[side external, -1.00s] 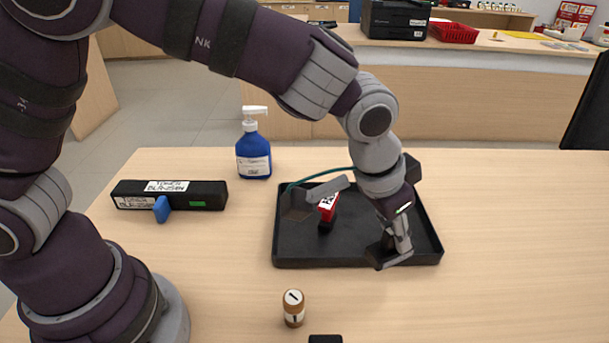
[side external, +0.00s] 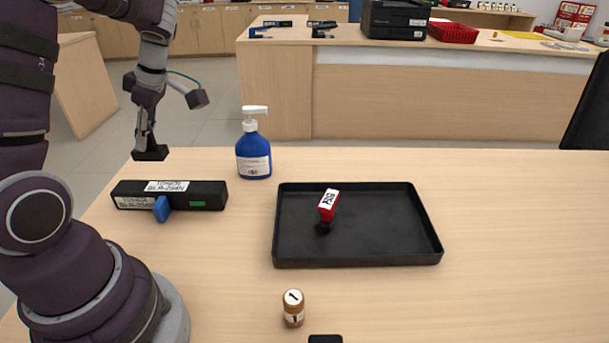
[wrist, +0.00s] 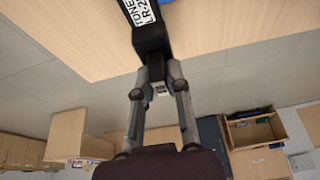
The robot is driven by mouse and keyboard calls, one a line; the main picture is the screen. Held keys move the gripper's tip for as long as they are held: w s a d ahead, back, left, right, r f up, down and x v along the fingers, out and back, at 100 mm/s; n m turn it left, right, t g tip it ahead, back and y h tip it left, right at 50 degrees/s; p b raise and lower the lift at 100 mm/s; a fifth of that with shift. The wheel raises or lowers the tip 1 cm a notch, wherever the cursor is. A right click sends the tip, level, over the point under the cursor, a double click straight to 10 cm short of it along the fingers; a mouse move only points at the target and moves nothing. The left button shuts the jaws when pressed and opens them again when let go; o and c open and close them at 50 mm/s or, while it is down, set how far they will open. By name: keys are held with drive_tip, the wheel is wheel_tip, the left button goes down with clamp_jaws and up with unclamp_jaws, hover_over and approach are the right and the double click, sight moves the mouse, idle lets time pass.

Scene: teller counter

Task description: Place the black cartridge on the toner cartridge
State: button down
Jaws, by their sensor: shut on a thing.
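The toner cartridge (side external: 215,192) is a long black box with white labels, a blue tab and a green mark, lying on the counter at the left. My gripper (side external: 147,136) points down and is shut on a small black cartridge (side external: 150,152). The held cartridge is in the air, above the toner cartridge's left half in the side view, apparently apart from it. In the wrist view, the black cartridge (wrist: 152,45) sits at the fingertips, and the labelled toner cartridge (wrist: 150,8) shows just beyond it, partly hidden.
A blue pump bottle (side external: 253,160) stands right of the toner cartridge. A small brown bottle (side external: 293,310) and a black object (side external: 325,339) are near the front. The counter's right side is clear.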

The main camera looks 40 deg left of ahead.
sight(159, 148)
wheel_tip(159, 148, down, 8)
drive_tip(key=shift+s+a+r, duration=0.1)
drive_tip(key=shift+s, duration=0.05)
drive_tip(key=c, duration=1.1)
unclamp_jaws()
drive_tip(key=v, duration=1.1)
drive_tip(key=shift+r, duration=0.4)
drive_tip(key=s+d+r+m+t+h, duration=0.1)
drive_tip(key=d+m+t, duration=0.3)
drive_tip(key=d+m, duration=0.5)
drive_tip(key=s+d+r+m+t+h, duration=0.1)
drive_tip(key=d+m+t, duration=0.3)
drive_tip(key=m, duration=1.3)
drive_tip(key=d+r+h, duration=0.1)
drive_tip(key=d, duration=0.3)
drive_tip(key=shift+s+d+r+m+t, duration=0.15)
drive_tip(key=shift+s+d+m+t, duration=0.05)
drive_tip(key=shift+d+m+t, duration=0.2)
